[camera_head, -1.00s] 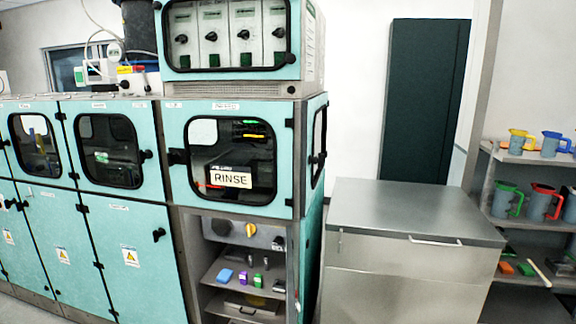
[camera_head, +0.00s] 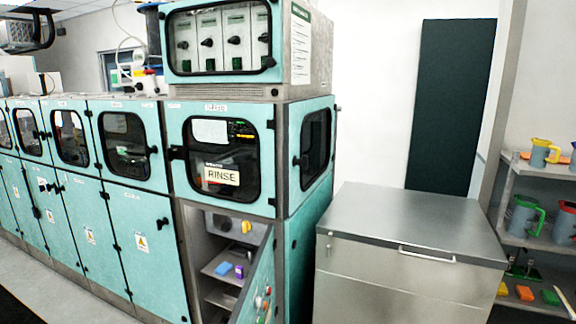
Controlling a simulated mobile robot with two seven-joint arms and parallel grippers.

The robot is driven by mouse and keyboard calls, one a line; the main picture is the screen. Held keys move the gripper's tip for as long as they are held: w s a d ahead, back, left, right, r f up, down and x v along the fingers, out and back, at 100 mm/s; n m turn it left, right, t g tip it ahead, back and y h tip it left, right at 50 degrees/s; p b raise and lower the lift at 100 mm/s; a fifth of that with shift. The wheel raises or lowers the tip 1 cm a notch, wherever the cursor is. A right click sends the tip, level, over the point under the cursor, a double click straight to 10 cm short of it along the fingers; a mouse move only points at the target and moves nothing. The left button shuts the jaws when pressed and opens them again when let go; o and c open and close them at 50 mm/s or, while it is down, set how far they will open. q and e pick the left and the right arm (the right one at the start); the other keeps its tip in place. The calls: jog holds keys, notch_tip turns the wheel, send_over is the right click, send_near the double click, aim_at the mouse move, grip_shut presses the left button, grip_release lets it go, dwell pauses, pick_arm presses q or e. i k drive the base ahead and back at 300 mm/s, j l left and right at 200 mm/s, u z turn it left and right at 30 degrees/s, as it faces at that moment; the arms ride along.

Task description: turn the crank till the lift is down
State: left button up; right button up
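Neither of my grippers is in view. I cannot make out a crank or a lift for certain. The rinse module (camera_head: 222,150) is a teal cabinet with a dark window and a RINSE sign (camera_head: 221,175), at the middle of the view. Below it is an open compartment with a panel bearing a yellow knob (camera_head: 246,227). A teal panel with several coloured buttons (camera_head: 262,300) stands out at the compartment's right side. A blue block (camera_head: 225,268) and a purple item (camera_head: 239,271) lie on the shelf inside.
A row of teal modules (camera_head: 88,215) runs off to the left. A steel cabinet (camera_head: 410,222) stands to the right of the rinse module. Shelves with jugs (camera_head: 545,153) and coloured blocks (camera_head: 525,293) are at the far right. Floor shows at lower left (camera_head: 50,280).

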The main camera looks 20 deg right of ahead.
aim_at(222, 222)
jog(key=l+u, duration=0.1)
jog(key=l, duration=1)
jog(key=i+l, duration=0.2)
jog(key=l, duration=0.15)
jog(key=i+l, duration=0.15)
jog(key=l, duration=0.2)
jog(key=i+l, duration=0.2)
jog(key=l, duration=0.15)
